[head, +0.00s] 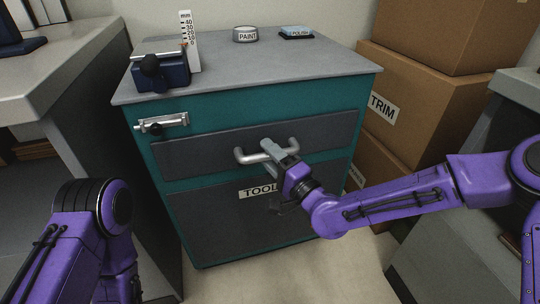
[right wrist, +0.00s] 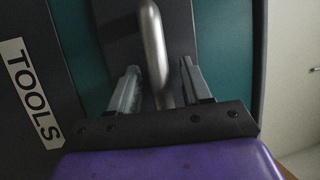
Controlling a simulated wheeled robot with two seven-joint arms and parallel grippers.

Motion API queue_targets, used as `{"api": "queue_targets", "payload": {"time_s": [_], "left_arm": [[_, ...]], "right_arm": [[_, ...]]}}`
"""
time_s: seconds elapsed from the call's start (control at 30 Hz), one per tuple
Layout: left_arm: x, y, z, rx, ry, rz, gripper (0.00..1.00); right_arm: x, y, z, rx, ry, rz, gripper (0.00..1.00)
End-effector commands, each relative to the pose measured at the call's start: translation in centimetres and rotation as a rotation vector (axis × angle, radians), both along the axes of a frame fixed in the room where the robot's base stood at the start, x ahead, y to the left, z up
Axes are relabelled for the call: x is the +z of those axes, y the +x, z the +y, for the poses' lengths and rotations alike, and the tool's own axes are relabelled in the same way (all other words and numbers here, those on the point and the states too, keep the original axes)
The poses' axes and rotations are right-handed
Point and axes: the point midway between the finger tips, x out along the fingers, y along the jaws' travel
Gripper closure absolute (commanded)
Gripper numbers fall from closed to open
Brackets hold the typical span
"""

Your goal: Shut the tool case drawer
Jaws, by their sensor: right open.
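The tool case (head: 163,215) is a teal cabinet with a grey top and a dark lower panel labelled TOOLS. Its dark drawer front (head: 200,152) sits under the top and looks nearly flush; I cannot tell how large any gap is. A silver bar handle (head: 242,156) crosses the drawer front. My right gripper (head: 272,150) is at the handle. In the right wrist view its open fingers (right wrist: 160,92) stand on either side of the handle bar (right wrist: 155,55), with space between. My left arm shows at the lower left, but its gripper is out of view.
A silver latch (head: 163,123) is at the upper left front. TRIM cartons (head: 415,100) stand right; a grey counter (head: 70,75) stands left.

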Motion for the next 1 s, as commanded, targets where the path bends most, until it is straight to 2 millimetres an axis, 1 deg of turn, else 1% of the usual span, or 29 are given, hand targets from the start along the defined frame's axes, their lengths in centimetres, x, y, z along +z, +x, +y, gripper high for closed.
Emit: {"api": "queue_targets", "payload": {"time_s": [0.07,0.13,0.4,0.5,0.63,1.0], "left_arm": [[0.2,0.0,0.0,0.000,0.000,0.000,0.39],[0.4,0.0,0.0,0.000,0.001,-0.001,0.39],[1.3,0.1,0.1,-0.001,0.001,-0.001,0.39],[1.4,0.1,0.1,-0.001,0.001,-0.001,0.39],[1.4,0.1,0.1,-0.001,0.001,-0.001,0.39],[1.4,0.1,0.1,-0.001,0.001,-0.001,0.39]], "right_arm": [[-0.1,-0.5,-0.4,-0.001,0.000,0.001,0.52],[-0.2,-1.4,-1.2,-0.001,0.000,0.002,0.52],[-1.3,-6.4,-4.9,-0.002,0.003,0.003,0.52],[-1.6,-7.5,-5.8,-0.003,0.001,0.001,0.52],[-1.8,-8.1,-6.2,-0.002,0.001,0.001,0.52],[-1.9,-8.2,-6.2,-0.001,0.000,0.000,0.52]]}}
